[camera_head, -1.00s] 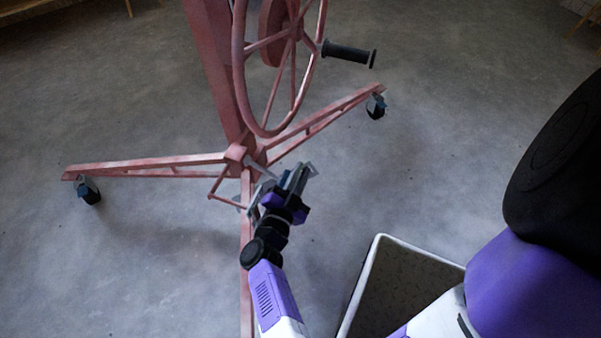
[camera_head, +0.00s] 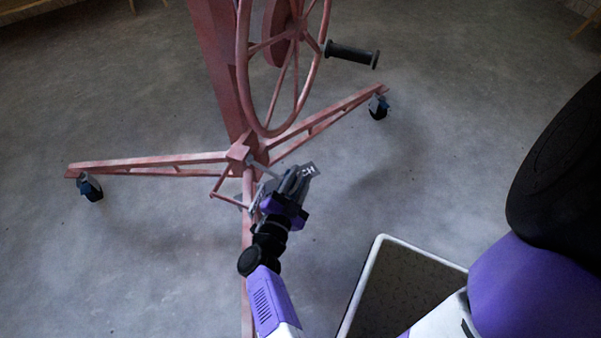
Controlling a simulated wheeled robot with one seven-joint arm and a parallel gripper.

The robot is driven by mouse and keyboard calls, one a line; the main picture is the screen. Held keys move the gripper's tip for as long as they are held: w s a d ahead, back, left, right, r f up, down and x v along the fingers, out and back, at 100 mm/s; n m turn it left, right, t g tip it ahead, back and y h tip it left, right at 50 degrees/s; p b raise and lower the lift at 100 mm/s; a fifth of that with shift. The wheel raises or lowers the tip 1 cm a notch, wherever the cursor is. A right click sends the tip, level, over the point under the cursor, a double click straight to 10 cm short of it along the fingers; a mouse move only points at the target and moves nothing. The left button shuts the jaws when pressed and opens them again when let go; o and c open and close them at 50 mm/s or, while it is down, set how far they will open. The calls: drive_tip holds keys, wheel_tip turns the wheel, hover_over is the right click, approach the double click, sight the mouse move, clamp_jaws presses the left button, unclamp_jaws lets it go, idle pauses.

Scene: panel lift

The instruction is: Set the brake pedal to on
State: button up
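The red panel lift (camera_head: 215,65) stands on splayed legs. A thin grey lever (camera_head: 261,167), which looks like the brake pedal, slants down to the right from the hub where the legs meet. Its far end is hidden at my gripper, so its on or off position cannot be read. My gripper (camera_head: 297,177) is just right of the lever, low over the front leg. Its fingers look close together. I cannot tell whether they touch or hold the lever.
The large hand wheel (camera_head: 240,60) with a black handle (camera_head: 350,54) is above my gripper. Casters (camera_head: 378,107) carry the side legs. The grey floor around is clear.

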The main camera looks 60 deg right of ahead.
sight(293, 191)
drive_tip(key=a, duration=0.4)
drive_tip(key=a+p, duration=0.1)
drive_tip(key=a, duration=0.1)
drive_tip(key=shift+s+a, duration=0.15)
drive_tip(key=shift+s, duration=0.15)
drive_tip(key=shift+a, duration=0.1)
idle(0.5)
